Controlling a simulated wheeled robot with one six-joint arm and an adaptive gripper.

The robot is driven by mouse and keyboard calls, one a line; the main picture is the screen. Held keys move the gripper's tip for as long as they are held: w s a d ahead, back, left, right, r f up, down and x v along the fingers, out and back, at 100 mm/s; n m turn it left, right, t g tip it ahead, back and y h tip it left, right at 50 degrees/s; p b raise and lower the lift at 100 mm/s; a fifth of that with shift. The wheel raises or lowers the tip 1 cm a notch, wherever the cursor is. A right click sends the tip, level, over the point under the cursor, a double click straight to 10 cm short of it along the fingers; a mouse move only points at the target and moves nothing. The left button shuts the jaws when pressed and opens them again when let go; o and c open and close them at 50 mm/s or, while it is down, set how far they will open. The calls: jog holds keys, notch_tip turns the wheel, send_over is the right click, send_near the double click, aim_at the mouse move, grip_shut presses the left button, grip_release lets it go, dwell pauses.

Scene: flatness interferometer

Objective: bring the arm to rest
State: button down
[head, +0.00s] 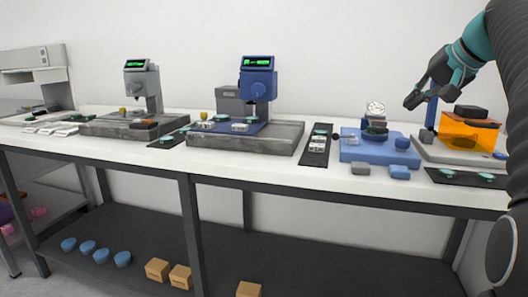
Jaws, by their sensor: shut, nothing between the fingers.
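My gripper (412,101) is in the head view at the upper right, at the end of my dark arm with a teal band. Its fingers are shut with nothing held. It hangs above the right part of the white bench (300,173), to the left of and above an orange transparent cover (463,131). It looks clear of the things below it. How far it is from the blue post under it I cannot tell.
A blue base with a dial gauge (376,108) stands left of the orange cover. Two display instruments, one grey (141,80) and one blue (258,84), stand on grey plates further left. Blue bowls (123,259) and cardboard boxes (157,269) sit on the lower shelf. Space above the bench is open.

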jog(key=s+a+f+n+g+h, duration=0.1)
jog(key=s+a+f, duration=0.4)
jog(key=s+f, duration=0.4)
jog(key=s+a+f+n+g+h, duration=0.1)
jog(key=s+a+f+n, duration=0.1)
jog(key=s+a+f, duration=0.4)
jog(key=s+a+f+n+g+h, duration=0.1)
jog(key=s+a+f, duration=0.4)
jog(key=s+f, duration=0.7)
notch_tip(320, 180, down, 7)
jog(key=shift+a+n, duration=0.3)
jog(key=shift+n, duration=0.2)
